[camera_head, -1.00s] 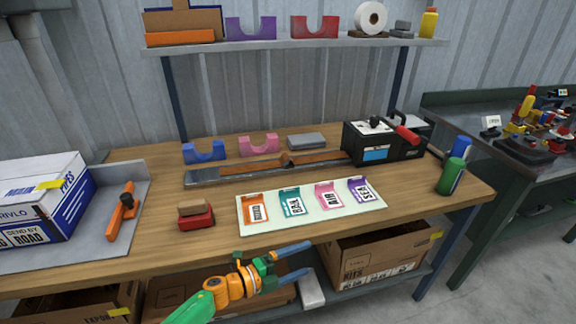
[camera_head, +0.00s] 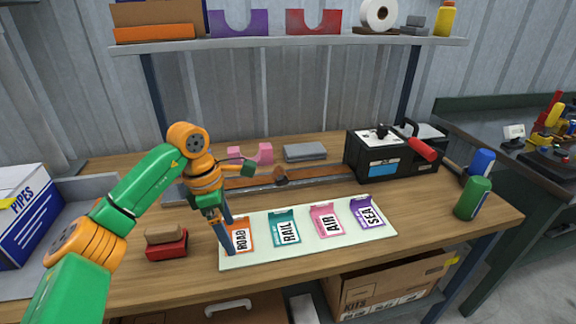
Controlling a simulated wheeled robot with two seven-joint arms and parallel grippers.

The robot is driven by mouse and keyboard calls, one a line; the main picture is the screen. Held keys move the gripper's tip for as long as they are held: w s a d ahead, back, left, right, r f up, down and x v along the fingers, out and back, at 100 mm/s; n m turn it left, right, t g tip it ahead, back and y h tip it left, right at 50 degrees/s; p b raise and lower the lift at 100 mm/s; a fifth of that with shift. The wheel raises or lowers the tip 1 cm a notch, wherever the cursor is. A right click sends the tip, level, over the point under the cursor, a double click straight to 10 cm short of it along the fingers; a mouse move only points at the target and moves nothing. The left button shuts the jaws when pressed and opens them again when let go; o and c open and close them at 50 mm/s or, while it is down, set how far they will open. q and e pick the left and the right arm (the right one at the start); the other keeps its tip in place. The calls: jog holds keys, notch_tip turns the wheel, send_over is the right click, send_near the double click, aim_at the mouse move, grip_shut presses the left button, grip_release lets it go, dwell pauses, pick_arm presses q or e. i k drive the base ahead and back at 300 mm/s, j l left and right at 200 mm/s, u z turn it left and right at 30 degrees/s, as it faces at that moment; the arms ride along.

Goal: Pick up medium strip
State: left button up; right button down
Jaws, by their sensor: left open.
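No item is clearly marked as the medium strip. Long brown strips (camera_head: 325,173) lie on a flat grey metal bar (camera_head: 350,178) at the back of the bench; my left arm hides their left end. My left gripper (camera_head: 226,234) has blue fingers pointing down, open and seemingly empty, over the left edge of a pale card mat (camera_head: 262,258). The mat bears an orange ROAD tag (camera_head: 239,237), a teal RAIL tag (camera_head: 288,229), a pink AIR tag (camera_head: 326,220) and a purple SEA tag (camera_head: 369,212). My right gripper is out of view.
A red-and-brown block (camera_head: 166,247) sits left of the mat. A black machine (camera_head: 388,155) stands at the back right, beside green (camera_head: 473,198) and blue (camera_head: 481,162) cylinders. A shelf (camera_head: 300,42) runs above.

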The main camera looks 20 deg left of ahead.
aim_at(232, 184)
jog(key=i, duration=1.1)
